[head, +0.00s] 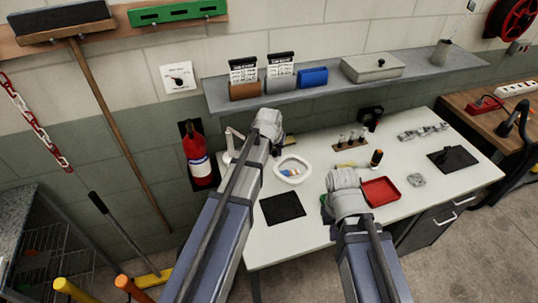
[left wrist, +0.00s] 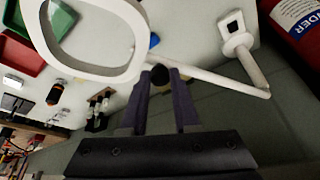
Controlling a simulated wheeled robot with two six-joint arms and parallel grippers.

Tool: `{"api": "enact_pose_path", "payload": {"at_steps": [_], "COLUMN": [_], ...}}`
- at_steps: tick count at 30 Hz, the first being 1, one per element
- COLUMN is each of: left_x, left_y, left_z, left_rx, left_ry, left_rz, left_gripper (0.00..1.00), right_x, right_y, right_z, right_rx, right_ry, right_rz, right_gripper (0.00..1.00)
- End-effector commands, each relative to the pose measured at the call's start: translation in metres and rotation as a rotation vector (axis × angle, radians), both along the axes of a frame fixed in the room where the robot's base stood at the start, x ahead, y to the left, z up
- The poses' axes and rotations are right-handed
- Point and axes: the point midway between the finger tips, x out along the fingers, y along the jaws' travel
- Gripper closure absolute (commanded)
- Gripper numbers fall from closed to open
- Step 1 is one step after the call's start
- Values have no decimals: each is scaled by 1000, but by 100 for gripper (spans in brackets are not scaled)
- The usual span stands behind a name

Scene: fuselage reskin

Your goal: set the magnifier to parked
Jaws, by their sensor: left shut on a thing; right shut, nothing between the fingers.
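The magnifier has a white rounded ring head (head: 293,168), a thin white jointed arm and a square base on the bench. In the left wrist view the ring head (left wrist: 138,40) fills the upper left and the base (left wrist: 236,30) is at the upper right. My left gripper (left wrist: 160,82) is shut on the dark knob (left wrist: 160,74) at the edge of the magnifier head. In the head view my left wrist hides its fingers. My right gripper (head: 346,183) is over the bench's front half, shut and empty, its fingers mostly hidden by its wrist.
A black mat (head: 282,208), red tray (head: 381,191), partly hidden green tray (left wrist: 62,20), screwdriver (head: 376,158) and bottle rack (head: 350,143) are on the bench (head: 300,235). A shelf (head: 340,85) hangs above. A red extinguisher (head: 198,160) is at the left wall.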

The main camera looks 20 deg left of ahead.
Motion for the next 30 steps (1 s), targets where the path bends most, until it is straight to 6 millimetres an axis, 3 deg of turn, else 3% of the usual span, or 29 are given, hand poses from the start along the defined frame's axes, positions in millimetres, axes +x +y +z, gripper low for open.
{"api": "enact_pose_path", "payload": {"at_steps": [1,6,15,22,30], "left_x": [14,45,88,103,107], "left_y": [-6,-18,-29,-30,-30], "left_z": [0,0,0,0,0], "left_rx": [-1,0,-2,-1,-1], "left_ry": [0,0,0,1,0], "left_rz": [30,152,331,402,424], "left_gripper": [100,100,100,100,100], "right_x": [0,0,0,0,0], "right_y": [0,0,0,0,0], "right_z": [0,0,0,0,0], "right_rx": [0,0,0,0,0], "right_ry": [0,0,0,0,0], "right_rz": [0,0,0,0,0], "right_gripper": [100,100,100,100,100]}}
